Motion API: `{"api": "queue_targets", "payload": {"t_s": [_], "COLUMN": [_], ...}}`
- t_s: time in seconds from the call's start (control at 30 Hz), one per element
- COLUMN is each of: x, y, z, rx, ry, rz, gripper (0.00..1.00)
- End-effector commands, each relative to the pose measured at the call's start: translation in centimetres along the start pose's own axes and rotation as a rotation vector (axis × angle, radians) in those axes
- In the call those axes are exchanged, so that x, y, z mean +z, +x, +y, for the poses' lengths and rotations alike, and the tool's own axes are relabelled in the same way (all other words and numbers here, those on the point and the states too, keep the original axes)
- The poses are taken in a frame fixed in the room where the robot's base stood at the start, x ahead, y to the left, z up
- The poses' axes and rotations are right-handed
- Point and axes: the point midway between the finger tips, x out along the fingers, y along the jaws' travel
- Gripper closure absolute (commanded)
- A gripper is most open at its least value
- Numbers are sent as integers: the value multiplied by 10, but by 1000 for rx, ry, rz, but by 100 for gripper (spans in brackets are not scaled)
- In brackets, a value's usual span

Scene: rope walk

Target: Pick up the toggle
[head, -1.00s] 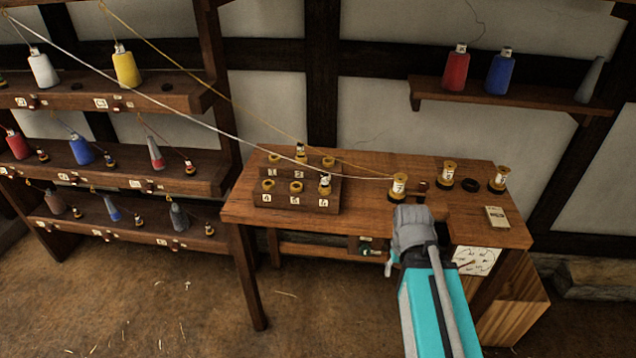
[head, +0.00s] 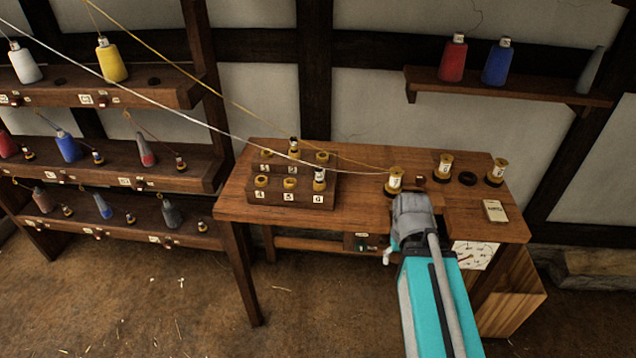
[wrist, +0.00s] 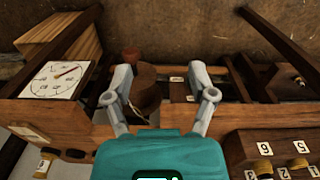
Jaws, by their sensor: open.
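No piece is clearly marked as the toggle. In the wrist view my gripper (wrist: 160,76) is open, its two grey fingers spread at the front edge of the bench. A rounded brown wooden piece (wrist: 147,80) shows between the fingers, nearer the left one; it may be the toggle, but its shape is partly hidden. I see no contact with it. A reddish-brown round thing (wrist: 131,55) is just beyond it.
The wooden bench (head: 350,210) bears a numbered block (head: 290,195) with several bobbins, a bobbin (head: 394,182) with thread running to it, more bobbins at right and a small card (head: 494,211). A dial plate (wrist: 55,80) and wooden box (wrist: 60,35) are left in the wrist view.

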Motion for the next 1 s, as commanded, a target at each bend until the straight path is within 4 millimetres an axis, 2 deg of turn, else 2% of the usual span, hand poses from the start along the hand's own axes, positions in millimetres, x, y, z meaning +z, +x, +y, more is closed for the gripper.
{"api": "queue_targets", "payload": {"t_s": [0.27,0.57,0.77,1.0], "x": [-26,-80,-116,-153], "y": [14,23,16,-2], "z": [-6,-40,-79,-146], "rx": [147,485,737,1057], "ry": [-210,-683,-1002,-1336], "rz": [-4,-57,-135,-281], "gripper": [26,26,26,26]}}
